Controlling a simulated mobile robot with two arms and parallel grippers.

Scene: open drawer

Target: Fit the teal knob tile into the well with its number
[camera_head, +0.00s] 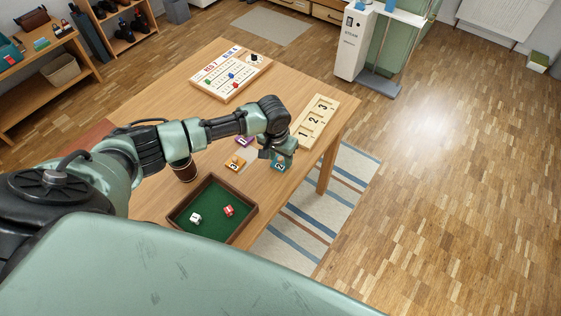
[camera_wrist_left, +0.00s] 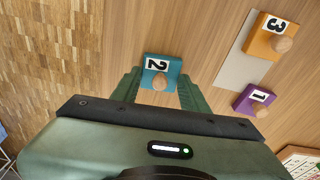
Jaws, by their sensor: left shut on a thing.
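The teal knob tile (camera_head: 281,165), with a 2 on it, is by the table's right edge. It also shows in the left wrist view, its white number label (camera_wrist_left: 157,64) facing me and its round wooden knob between my fingers. My left gripper (camera_wrist_left: 158,86) is shut on it; in the head view the gripper (camera_head: 277,154) partly covers the tile. I cannot tell if the tile touches the table. The pale wooden board (camera_head: 316,121) with wells numbered 1, 2 and 3 lies beyond the gripper, up and to the right. My right gripper is not in view.
An orange 3 tile (camera_head: 235,164) and a purple 1 tile (camera_head: 244,141) lie left of the gripper. A green-lined dice tray (camera_head: 212,207) stands nearer, with a brown cup (camera_head: 183,171) beside it. A game board (camera_head: 231,75) lies at the back of the table.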

